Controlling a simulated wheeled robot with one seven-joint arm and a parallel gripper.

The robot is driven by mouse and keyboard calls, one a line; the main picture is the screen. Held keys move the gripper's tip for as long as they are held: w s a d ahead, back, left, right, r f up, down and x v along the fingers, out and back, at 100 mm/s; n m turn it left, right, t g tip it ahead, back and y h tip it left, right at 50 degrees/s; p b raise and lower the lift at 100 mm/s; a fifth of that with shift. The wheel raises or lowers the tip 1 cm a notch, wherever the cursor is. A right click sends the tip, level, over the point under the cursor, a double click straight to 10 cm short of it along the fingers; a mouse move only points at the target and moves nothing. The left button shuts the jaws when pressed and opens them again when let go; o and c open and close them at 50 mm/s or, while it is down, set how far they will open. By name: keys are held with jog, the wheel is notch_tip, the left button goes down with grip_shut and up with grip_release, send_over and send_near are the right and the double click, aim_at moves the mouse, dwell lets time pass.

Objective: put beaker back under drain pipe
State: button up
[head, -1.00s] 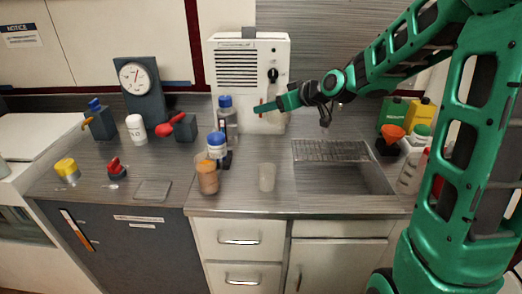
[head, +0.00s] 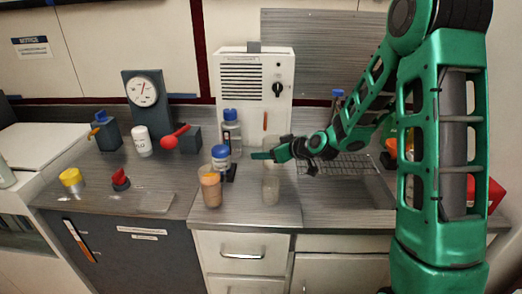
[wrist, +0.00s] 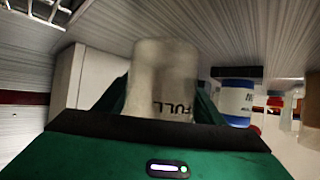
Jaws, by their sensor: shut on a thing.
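My gripper (head: 272,156) is low over the counter, in front of the white machine. It is shut on a pale translucent beaker, whose wall with an upside-down "FULL" mark fills the middle of the wrist view (wrist: 165,75). In the head view the held beaker's outline is faint. A translucent cup (head: 271,188) shows on the counter directly below the gripper; I cannot tell whether it is separate from the held beaker. I cannot make out the drain pipe for certain. The white machine (head: 238,105) with a black knob stands behind.
Left of the gripper stand a brown-filled jar (head: 211,188), a blue-capped white bottle (head: 220,158) and a clear bottle (head: 231,132). A sink with a drying rack (head: 345,165) lies to the right. A red-handled block (head: 180,138) and a gauge (head: 143,90) are farther left.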

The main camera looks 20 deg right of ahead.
jog(key=shift+w+a, duration=0.35)
jog(key=shift+w, duration=0.45)
jog(key=w, duration=0.1)
jog(key=w+a, duration=0.1)
jog(key=shift+w+a+f, duration=0.2)
jog(key=shift+w+f, duration=0.05)
jog(key=shift+w, duration=0.15)
jog(key=shift+s+f, duration=0.1)
jog(key=shift+f, duration=0.25)
jog(key=shift+f, duration=0.1)
jog(key=o, duration=1.2)
jog(key=shift+o, duration=0.2)
